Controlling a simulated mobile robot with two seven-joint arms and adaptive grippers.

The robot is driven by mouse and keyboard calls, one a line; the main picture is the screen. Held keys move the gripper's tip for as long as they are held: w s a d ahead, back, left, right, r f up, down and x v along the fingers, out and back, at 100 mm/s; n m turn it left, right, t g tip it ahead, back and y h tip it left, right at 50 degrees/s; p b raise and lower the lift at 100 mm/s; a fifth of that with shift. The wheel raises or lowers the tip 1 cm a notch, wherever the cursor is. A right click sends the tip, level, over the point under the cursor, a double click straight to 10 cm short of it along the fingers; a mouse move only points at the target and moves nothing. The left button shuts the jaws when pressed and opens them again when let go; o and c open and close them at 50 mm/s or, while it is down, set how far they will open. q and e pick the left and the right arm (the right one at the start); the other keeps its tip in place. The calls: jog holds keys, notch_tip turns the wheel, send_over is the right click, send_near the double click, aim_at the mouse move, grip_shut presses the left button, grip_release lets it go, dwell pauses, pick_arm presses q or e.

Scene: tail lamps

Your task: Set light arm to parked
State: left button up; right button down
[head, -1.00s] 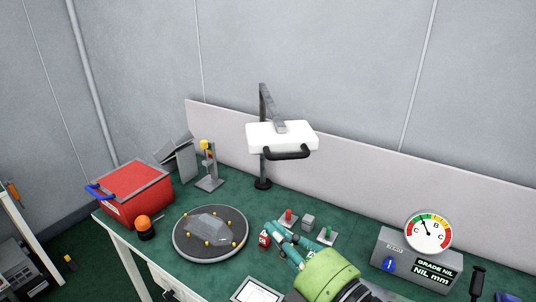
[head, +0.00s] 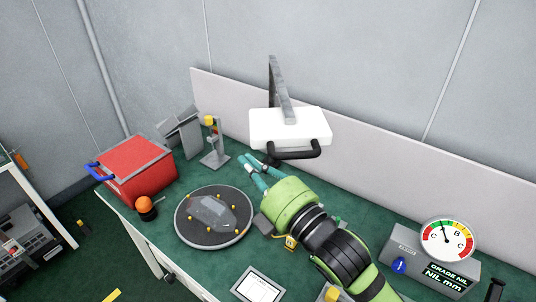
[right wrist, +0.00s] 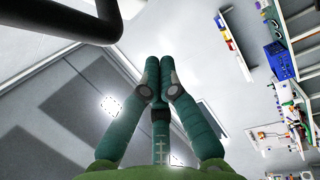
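The light arm is a grey post with a sloping bar (head: 281,90) that carries a white lamp head (head: 290,125) above the back of the bench. A black handle (head: 296,154) hangs on the lamp head's front edge. My right gripper (head: 246,162) has teal fingers and is just left of and below the handle, apart from it as far as I can tell. In the right wrist view the fingers (right wrist: 160,68) meet at their tips with nothing between them. The handle (right wrist: 65,22) crosses that view's upper left corner. My left gripper is not in view.
A turntable (head: 183,232) with a clear cover, a red box (head: 140,176), an orange beacon (head: 145,204) and a grey stand (head: 214,158) are on the left. A gauge box (head: 405,246) is on the right. A tablet (head: 257,286) lies in front.

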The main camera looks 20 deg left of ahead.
jog(key=w+d+p, duration=0.2)
jog(key=shift+d+f, duration=0.3)
dwell(0.3)
